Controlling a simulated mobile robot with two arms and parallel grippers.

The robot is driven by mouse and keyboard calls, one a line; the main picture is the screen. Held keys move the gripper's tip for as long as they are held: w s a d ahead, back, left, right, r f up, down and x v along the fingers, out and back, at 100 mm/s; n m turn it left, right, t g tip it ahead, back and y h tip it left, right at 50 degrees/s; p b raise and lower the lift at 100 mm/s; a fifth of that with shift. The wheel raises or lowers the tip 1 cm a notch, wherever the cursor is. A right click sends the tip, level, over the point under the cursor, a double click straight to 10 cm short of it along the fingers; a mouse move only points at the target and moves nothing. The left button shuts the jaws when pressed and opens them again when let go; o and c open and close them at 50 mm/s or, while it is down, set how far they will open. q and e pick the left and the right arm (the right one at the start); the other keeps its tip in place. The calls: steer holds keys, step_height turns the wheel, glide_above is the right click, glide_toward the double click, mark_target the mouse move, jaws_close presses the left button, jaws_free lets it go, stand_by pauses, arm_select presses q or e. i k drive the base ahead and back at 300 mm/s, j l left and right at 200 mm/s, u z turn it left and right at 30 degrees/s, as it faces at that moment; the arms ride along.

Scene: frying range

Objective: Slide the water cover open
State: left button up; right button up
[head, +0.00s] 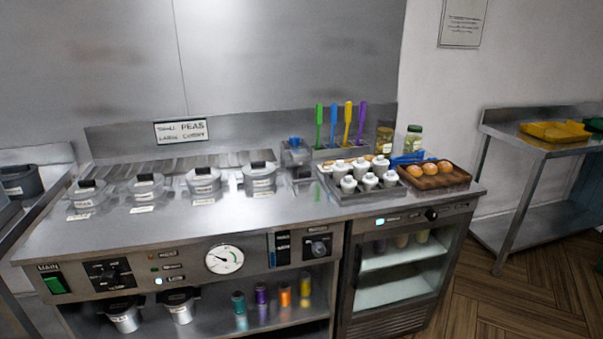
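Several round lidded pots with black handles are set in a row in the left half of the steel counter. They are a far-left pot (88,197), a second pot (146,188), a third pot (203,182) and a right-hand pot (260,178). Each has a small white label in front, too small to read. I cannot tell which, if any, has the water cover, and all their lids look closed. Neither of my grippers is in view.
The counter (240,222) is clear along its front edge. To the right stand a rack of white-capped bottles (362,192), a wooden tray of buns (437,182) and upright coloured utensils (347,122). A blue-topped container (296,153) stands beside the right-hand pot.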

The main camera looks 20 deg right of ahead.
mark_target(300, 173)
steer(key=i+l+u, duration=0.15)
steer(key=i+l, duration=0.15)
steer(key=i, duration=0.15)
steer(key=i+l+u, duration=0.2)
steer(key=i+l, duration=0.15)
steer(key=i, duration=0.1)
